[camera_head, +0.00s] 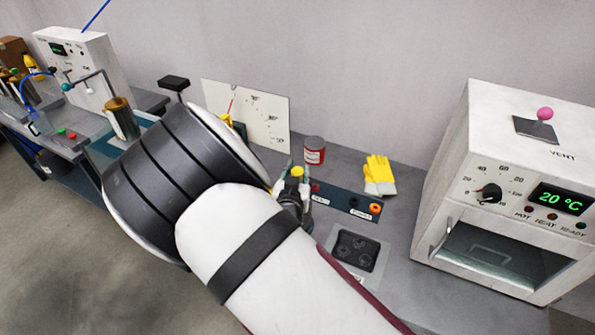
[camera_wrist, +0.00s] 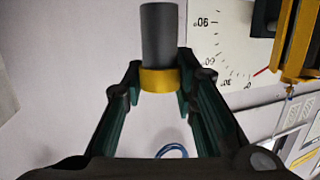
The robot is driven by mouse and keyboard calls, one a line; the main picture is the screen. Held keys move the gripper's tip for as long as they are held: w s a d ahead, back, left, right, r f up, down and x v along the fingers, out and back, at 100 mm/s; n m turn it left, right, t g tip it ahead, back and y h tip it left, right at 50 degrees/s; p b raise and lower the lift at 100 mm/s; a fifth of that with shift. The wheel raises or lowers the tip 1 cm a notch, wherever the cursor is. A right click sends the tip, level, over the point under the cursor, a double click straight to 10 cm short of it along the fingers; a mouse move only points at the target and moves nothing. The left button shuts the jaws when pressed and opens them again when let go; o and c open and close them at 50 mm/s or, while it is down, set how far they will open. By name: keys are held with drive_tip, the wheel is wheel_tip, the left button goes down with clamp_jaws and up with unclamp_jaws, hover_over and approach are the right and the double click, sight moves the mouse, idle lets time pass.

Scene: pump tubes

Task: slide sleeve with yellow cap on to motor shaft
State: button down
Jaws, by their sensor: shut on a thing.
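The sleeve, a dark grey cylinder (camera_wrist: 160,32), has a yellow cap (camera_wrist: 159,79) at its near end in the wrist view. My gripper (camera_wrist: 160,75) is shut on it around the yellow cap, with a green-edged finger on each side. The grey part points away from the palm. In the head view, the yellow cap (camera_head: 297,171) shows between the fingers of my gripper (camera_head: 297,178), above the bench. The grey part is hard to make out there. I cannot clearly identify the motor shaft; my arm hides part of the bench.
A white dial board (camera_head: 265,115) stands behind my arm, with a yellow part (camera_wrist: 300,40) beside it. A red can (camera_head: 314,152), yellow gloves (camera_head: 379,175) and a panel with knobs (camera_head: 345,201) are near my gripper. A white oven (camera_head: 505,190) stands right.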

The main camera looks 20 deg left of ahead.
drive_tip(key=shift+f+b, duration=0.35)
drive_tip(key=shift+f, duration=0.9)
